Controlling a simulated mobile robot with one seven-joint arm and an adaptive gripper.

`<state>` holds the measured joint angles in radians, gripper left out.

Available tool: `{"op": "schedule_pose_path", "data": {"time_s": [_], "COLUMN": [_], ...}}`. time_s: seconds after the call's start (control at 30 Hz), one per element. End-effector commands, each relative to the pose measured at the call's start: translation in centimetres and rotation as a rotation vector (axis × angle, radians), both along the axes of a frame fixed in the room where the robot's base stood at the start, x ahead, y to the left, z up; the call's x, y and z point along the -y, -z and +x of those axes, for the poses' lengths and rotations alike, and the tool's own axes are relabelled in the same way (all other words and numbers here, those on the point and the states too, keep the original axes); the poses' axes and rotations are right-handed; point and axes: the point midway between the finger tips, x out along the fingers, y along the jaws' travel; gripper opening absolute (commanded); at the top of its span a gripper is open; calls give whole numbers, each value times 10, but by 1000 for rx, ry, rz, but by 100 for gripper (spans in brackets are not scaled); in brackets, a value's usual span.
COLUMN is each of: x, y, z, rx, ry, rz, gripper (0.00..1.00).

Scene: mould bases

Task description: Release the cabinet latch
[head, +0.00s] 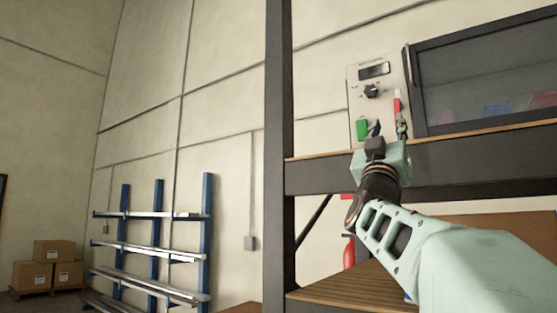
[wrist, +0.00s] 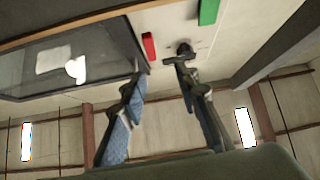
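The cabinet's control panel (head: 359,101) is pale, beside its dark-framed window door (head: 480,75). It carries a display, a dark knob (head: 372,91), a green block (head: 362,129) and a narrow red piece (head: 397,103) close to the door's edge. I cannot tell for sure which part is the latch. My gripper (head: 389,123) is in front of the panel's lower part. In the wrist view, my gripper (wrist: 160,69) has its fingers apart with nothing between them. The red piece (wrist: 149,47) lies just beyond the fingertips; the right finger overlaps the knob (wrist: 184,47).
The cabinet stands on a wood-topped shelf with a dark front beam (head: 320,176) and a dark upright post (head: 279,150). A blue rack (head: 155,240) and cardboard boxes (head: 54,252) stand at the left. A red cylinder (head: 349,251) is below the shelf.

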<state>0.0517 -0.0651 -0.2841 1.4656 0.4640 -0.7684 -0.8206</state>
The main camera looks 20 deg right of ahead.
Motion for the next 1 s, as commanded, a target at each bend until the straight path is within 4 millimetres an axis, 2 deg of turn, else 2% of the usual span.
{"op": "schedule_pose_path", "data": {"time_s": [0.03, 0.1, 0.27, 1.0], "x": [1, 3, 6, 52], "y": [11, 16, 16, -46], "z": [0, -1, -1, 35], "rx": [25, 50, 69, 64], "ry": [-13, -24, -29, -28], "rz": [35, 70, 97, 93], "gripper": [29, 29, 29, 29]}}
